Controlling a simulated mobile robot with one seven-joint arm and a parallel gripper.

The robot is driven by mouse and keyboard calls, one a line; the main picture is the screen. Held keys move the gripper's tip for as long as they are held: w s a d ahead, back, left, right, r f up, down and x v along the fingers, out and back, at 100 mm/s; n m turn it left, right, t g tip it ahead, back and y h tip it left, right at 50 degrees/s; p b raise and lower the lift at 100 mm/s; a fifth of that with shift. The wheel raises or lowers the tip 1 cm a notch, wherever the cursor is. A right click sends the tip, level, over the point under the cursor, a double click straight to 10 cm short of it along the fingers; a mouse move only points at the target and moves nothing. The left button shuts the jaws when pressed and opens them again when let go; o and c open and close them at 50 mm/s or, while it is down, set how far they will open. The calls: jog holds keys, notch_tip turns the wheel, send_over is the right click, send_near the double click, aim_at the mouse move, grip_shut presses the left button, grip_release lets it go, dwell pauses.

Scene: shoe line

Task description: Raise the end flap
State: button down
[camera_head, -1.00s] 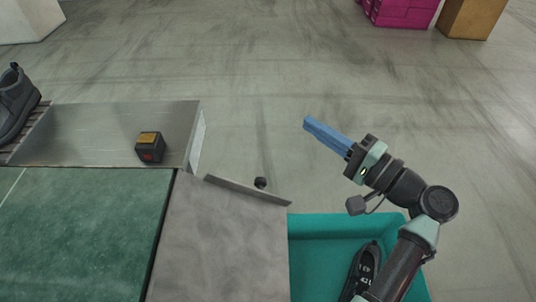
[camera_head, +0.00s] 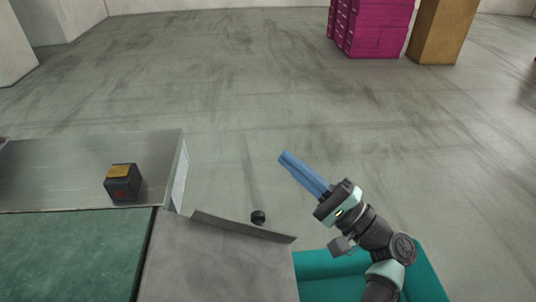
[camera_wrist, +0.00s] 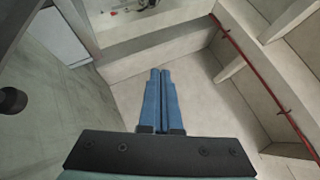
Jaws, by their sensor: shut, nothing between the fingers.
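The end flap (camera_head: 215,265) is a grey plate at the right end of the green conveyor belt (camera_head: 70,255), with a thin raised lip (camera_head: 245,227) along its far edge. It looks roughly level with the belt or slightly sloped; its exact angle is hard to tell. My gripper (camera_head: 284,156) has blue fingers, closed together and empty. It is beyond the flap's far right corner in the picture, apart from the flap. The wrist view shows the fingers (camera_wrist: 160,75) side by side, above pale panels and framing. I cannot pick out the flap with certainty there.
A black control box (camera_head: 122,184) with a yellow top stands on the metal side plate (camera_head: 60,165). A teal bin (camera_head: 425,275) is right of the flap. Magenta boxes (camera_head: 372,28) stand far back; floor between is clear.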

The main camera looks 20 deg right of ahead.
jog(key=shift+w+a+r, duration=0.2)
jog(key=shift+a+r, duration=0.25)
jog(key=shift+a, duration=0.25)
jog(key=shift+w+a+r, duration=0.2)
jog(key=shift+a+r, duration=0.2)
jog(key=shift+a, duration=0.35)
jog(key=shift+w+a+r, duration=0.2)
jog(key=shift+a+r, duration=0.25)
jog(key=shift+a, duration=0.25)
